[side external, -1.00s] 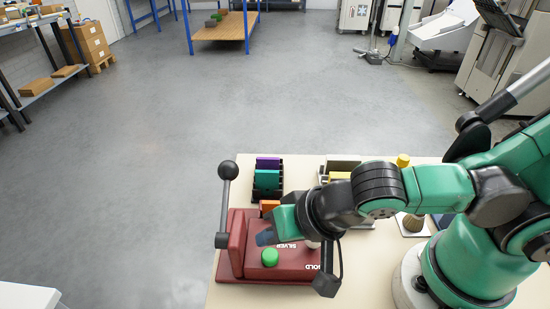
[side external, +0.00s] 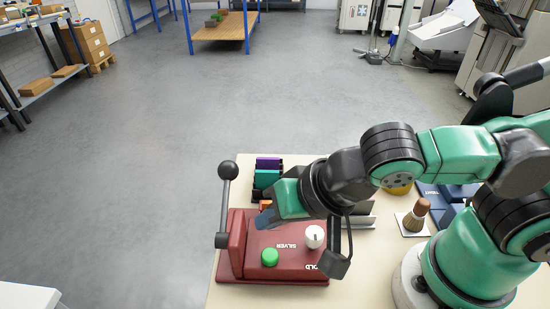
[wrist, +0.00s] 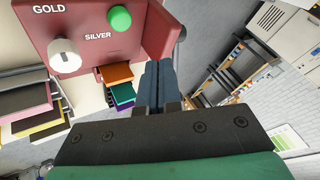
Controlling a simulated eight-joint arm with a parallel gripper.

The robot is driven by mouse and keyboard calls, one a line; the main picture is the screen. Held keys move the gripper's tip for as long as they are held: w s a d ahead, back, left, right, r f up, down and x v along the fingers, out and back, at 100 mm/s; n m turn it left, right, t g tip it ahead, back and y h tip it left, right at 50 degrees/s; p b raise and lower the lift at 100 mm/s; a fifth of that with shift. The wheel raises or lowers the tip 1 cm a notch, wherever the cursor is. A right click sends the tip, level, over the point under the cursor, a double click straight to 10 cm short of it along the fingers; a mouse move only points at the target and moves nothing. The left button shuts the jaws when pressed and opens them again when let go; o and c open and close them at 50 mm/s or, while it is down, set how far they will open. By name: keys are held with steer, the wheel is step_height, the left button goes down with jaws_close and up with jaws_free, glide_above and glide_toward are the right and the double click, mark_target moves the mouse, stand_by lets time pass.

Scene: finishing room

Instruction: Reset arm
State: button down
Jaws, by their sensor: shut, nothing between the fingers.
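My green and black arm reaches from the right over the table in the side view. My gripper (side external: 267,219) hangs above the back part of a dark red machine (side external: 240,273), apart from its knob and button as far as I can tell. In the wrist view my gripper (wrist: 160,80) has its two dark blue fingers together, with nothing between them. The machine carries a green button (side external: 270,257), a white knob (side external: 313,237) and the words SILVER and GOLD. A lever with a black ball (side external: 228,170) stands upright at its left side.
A rack of coloured blocks (side external: 267,178) stands behind the machine, partly hidden by my gripper. A brush (side external: 416,214) stands on a small white plate to the right, near a blue tray (side external: 435,191). The floor (side external: 140,190) left of the table is clear.

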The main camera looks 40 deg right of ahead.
steer(key=shift+d, duration=0.1)
steer(key=w+d+r+n+h, duration=0.1)
steer(key=w+d+n, duration=0.1)
steer(key=d, duration=0.5)
steer(key=w+d+r+n+h, duration=0.1)
steer(key=w+d+n, duration=0.1)
steer(key=d, duration=0.6)
steer(key=shift+w+n+h, duration=0.3)
steer(key=shift+w+n, duration=0.1)
steer(key=shift+w, duration=0.2)
steer(key=s+a+r+n+g, duration=0.2)
steer(key=a+r+n+g, duration=0.1)
steer(key=a, duration=0.4)
steer(key=s+a+r+n+g, duration=0.1)
steer(key=a+r+n+g, duration=0.1)
steer(key=a+n+g, duration=0.2)
steer(key=a+n, duration=0.2)
steer(key=a, duration=0.1)
steer(key=shift+s+a+r, duration=0.35)
steer(key=shift+s+r, duration=0.05)
steer(key=shift+f, duration=0.1)
